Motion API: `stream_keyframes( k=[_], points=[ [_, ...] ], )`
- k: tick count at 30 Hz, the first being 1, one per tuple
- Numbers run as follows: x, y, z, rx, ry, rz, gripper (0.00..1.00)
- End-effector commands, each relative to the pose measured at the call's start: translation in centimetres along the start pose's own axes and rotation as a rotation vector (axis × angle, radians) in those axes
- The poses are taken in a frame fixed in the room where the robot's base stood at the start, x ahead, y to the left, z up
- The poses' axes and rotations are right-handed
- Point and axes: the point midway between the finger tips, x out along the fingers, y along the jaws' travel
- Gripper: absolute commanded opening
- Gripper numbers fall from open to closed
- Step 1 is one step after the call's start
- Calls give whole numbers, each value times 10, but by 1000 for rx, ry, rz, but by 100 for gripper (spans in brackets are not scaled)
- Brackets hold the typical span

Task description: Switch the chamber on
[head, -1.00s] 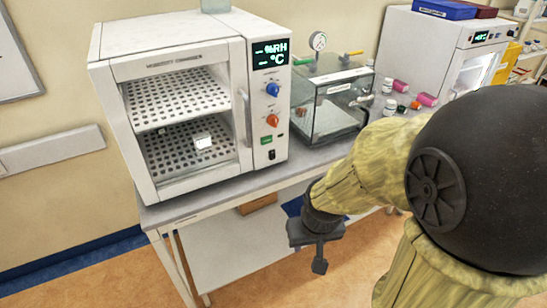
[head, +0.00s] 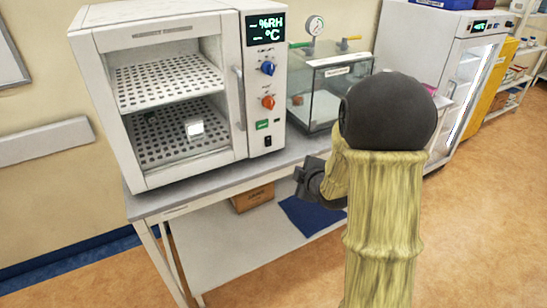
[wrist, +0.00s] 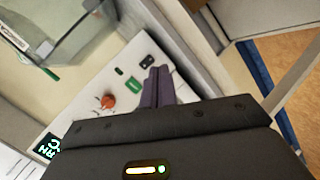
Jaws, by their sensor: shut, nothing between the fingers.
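The chamber (head: 163,33) is a white cabinet with a window front and perforated shelves, at the left of the bench in the head view. Its display (head: 265,28) shows dashes beside %RH and °C. Below are a blue knob (head: 267,68), an orange knob (head: 268,102), a green rectangle (head: 262,125) and a black rocker switch (head: 268,141). The switch also shows in the wrist view (wrist: 147,62), close by the fingertips. My gripper (head: 303,174) is shut and empty, right of and below the switch in the head view; its fingers (wrist: 157,72) point towards the panel. Contact is not visible.
A glass tank with a gauge (head: 338,88) stands right of the chamber, close to my arm. The bench edge (head: 200,192) runs below the chamber. A cardboard box (head: 253,197) and a blue item (head: 312,214) lie on the lower shelf. A white cabinet (head: 440,40) stands further right.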

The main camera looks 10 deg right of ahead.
Motion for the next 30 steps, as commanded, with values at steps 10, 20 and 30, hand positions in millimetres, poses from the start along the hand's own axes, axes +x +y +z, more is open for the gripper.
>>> stream_keyframes(
  k=[10, 20, 30],
  points=[
    [44, -4, 5, -408, 224, 247, 0],
    [46, -1, 2, -483, 265, 306, 0],
    [55, 1, -1, -482, 264, 304, 0]
  ],
)
